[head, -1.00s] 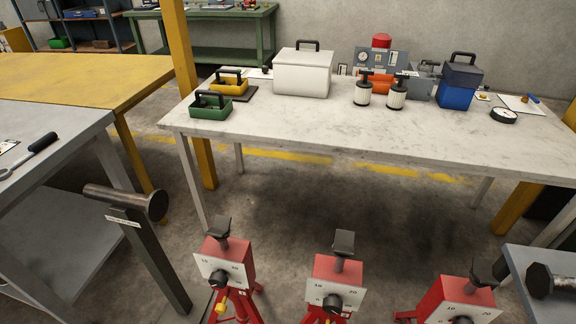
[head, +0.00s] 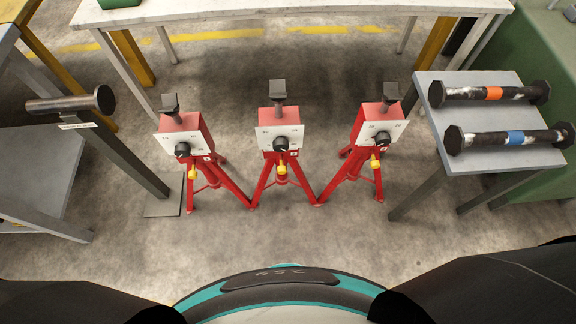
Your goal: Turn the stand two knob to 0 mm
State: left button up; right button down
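Three red tripod stands stand in a row on the floor in the head view: a left stand (head: 185,127), a middle stand (head: 283,120) and a right stand (head: 375,124). Each has a white dial plate, a black knob, a yellow part below and a dark top support. The middle stand's knob (head: 281,144) faces me; its setting is too small to read. The left stand's knob (head: 182,149) and right stand's knob (head: 382,138) also show. Which stand is number two is not legible. Neither of my grippers is visible.
A grey table (head: 424,125) at the right carries an orange-banded spool (head: 493,93) and a blue-banded spool (head: 515,138). A post with a dark flanged bar (head: 65,103) stands at the left. The floor (head: 290,230) before the stands is clear.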

aim_at(281, 144)
jog(key=i+l, duration=0.1)
jog(key=l, duration=0.4)
jog(key=i+l+u, duration=0.1)
jog(key=l, duration=0.45)
jog(key=i+l, duration=0.1)
jog(key=l, duration=0.4)
